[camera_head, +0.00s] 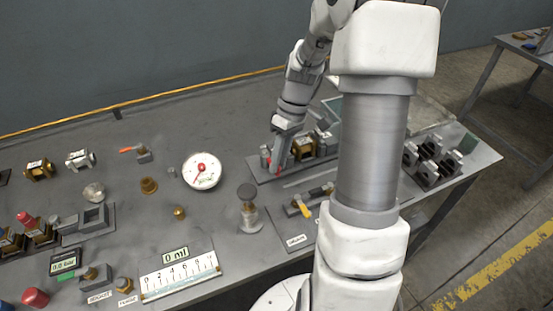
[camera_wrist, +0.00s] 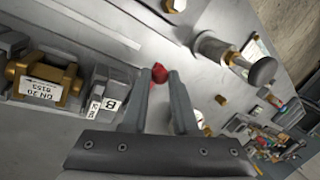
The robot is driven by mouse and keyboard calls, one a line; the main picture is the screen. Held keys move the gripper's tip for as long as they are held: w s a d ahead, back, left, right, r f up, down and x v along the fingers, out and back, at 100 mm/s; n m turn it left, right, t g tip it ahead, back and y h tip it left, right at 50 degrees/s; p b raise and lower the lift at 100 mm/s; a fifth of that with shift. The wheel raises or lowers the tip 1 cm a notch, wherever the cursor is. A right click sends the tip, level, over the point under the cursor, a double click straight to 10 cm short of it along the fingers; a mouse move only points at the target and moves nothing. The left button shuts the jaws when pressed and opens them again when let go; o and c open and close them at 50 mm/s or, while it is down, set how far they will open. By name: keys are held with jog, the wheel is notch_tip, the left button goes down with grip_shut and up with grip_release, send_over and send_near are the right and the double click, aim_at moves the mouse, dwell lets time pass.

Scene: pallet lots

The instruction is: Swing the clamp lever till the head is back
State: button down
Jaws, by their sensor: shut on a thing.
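A clamp fixture on a grey base plate (camera_head: 263,176) stands at the right of the bench, partly behind my arm. A brass block (camera_head: 302,148) sits in it; the wrist view shows this block (camera_wrist: 45,84) at the left with a white label. My gripper (camera_head: 277,163) points down at the left end of the fixture. Its fingers are closed on the clamp lever, whose red tip (camera_wrist: 159,72) shows between the fingertips in the wrist view. The rest of the lever is hidden by the fingers. I cannot tell the clamp head's position.
A plunger-like post with a dark knob (camera_head: 247,192) and a yellow-handled part (camera_head: 302,206) stand in front of the fixture. A round dial (camera_head: 202,170) lies to the left. Several black blocks (camera_head: 432,160) stand at the right. Bare bench lies behind the dial.

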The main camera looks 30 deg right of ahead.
jog(key=shift+f, duration=0.1)
dwell(0.3)
jog(key=c, duration=0.7)
grip_release()
jog(key=p+v, duration=0.2)
jog(key=v, duration=1.5)
jog(key=shift+d+r, duration=0.1)
jog(key=shift+r, duration=0.15)
